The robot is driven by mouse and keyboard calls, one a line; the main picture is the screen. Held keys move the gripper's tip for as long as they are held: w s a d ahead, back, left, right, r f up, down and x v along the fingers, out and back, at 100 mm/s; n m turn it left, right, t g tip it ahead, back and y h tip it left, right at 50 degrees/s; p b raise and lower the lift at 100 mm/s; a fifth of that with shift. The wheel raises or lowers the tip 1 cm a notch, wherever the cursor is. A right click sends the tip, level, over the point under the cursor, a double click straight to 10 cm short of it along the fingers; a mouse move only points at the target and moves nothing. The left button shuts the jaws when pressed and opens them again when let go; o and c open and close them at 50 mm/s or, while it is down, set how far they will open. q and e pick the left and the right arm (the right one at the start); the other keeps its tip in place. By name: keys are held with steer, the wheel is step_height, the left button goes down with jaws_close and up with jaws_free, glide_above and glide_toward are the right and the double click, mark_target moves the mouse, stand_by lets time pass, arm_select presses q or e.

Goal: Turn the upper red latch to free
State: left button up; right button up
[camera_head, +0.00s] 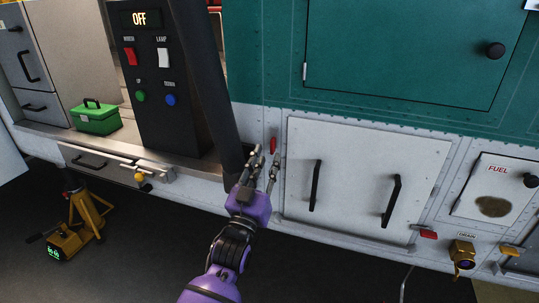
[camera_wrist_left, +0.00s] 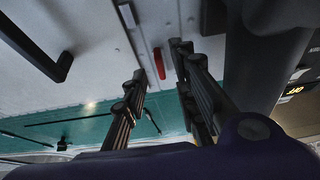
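The upper red latch (camera_head: 273,144) is a small upright red bar on the white strip by the top left corner of a grey panel (camera_head: 345,205) with two black handles. In the left wrist view the latch (camera_wrist_left: 159,63) shows between my fingers. My left gripper (camera_head: 263,160) is open just below and in front of the latch, fingers pointing up at the wall. Its two sides (camera_wrist_left: 157,72) stand apart with no visible grip on the latch; contact cannot be told. A second red latch (camera_head: 428,234) lies flat near the panel's lower right corner. My right gripper is out of view.
A black control box (camera_head: 165,100) with switches and an OFF display stands left, beside a green toolbox (camera_head: 96,118). A fuel door (camera_head: 495,190) and drain valve (camera_head: 462,252) are right. A yellow jack (camera_head: 75,232) stands on the floor.

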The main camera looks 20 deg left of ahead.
arm_select(q)
steer(key=v, duration=0.9)
steer(key=s+f+g+p, duration=0.1)
steer(key=s+f+g, duration=0.35)
steer(key=f, duration=0.65)
steer(key=s+f+g, duration=0.4)
steer(key=s+f, duration=0.2)
steer(key=f, duration=0.5)
steer(key=s+f+g, duration=0.1)
steer(key=s+f, duration=0.3)
steer(key=s, duration=0.4)
steer(key=s+f+g+p, duration=0.1)
steer(key=s+f, duration=0.3)
steer(key=s, duration=0.4)
steer(key=s+f+g, duration=0.3)
steer(key=s+f, duration=0.2)
steer(key=s, duration=0.3)
steer(key=shift+s+p, duration=0.2)
steer(key=shift+p, duration=0.2)
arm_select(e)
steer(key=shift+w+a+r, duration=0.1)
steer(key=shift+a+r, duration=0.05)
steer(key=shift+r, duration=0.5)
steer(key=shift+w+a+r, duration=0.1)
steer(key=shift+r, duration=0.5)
